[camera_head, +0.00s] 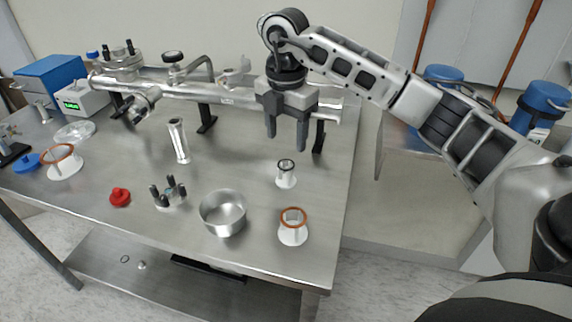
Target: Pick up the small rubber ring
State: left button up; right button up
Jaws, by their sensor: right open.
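A small dark ring (286,164) sits on top of a small white stand (286,181) on the right part of the metal table. It looks like the small rubber ring. My right gripper (287,141) points down with its two fingers apart and nothing between them. In the picture its fingertips are just above the dark ring, apart from it; the exact height gap is hard to tell. Larger orange rings sit on white stands at the front right (293,217) and far left (62,152). My left gripper is out of view.
A metal pipe assembly (230,97) runs along the back of the table, close behind my right gripper. A steel bowl (223,213), a black-pronged part (168,192), a red knob (120,197) and an upright metal tube (178,140) stand to the left.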

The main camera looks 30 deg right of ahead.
jog(key=shift+s+a+f+p, duration=0.1)
jog(key=shift+s+f+p, duration=0.05)
jog(key=shift+f, duration=1.2)
jog(key=shift+s+a+f+p, duration=0.1)
jog(key=shift+f+p, duration=0.05)
jog(key=shift+f, duration=1.15)
jog(key=shift+f, duration=0.25)
jog(key=c, duration=0.9)
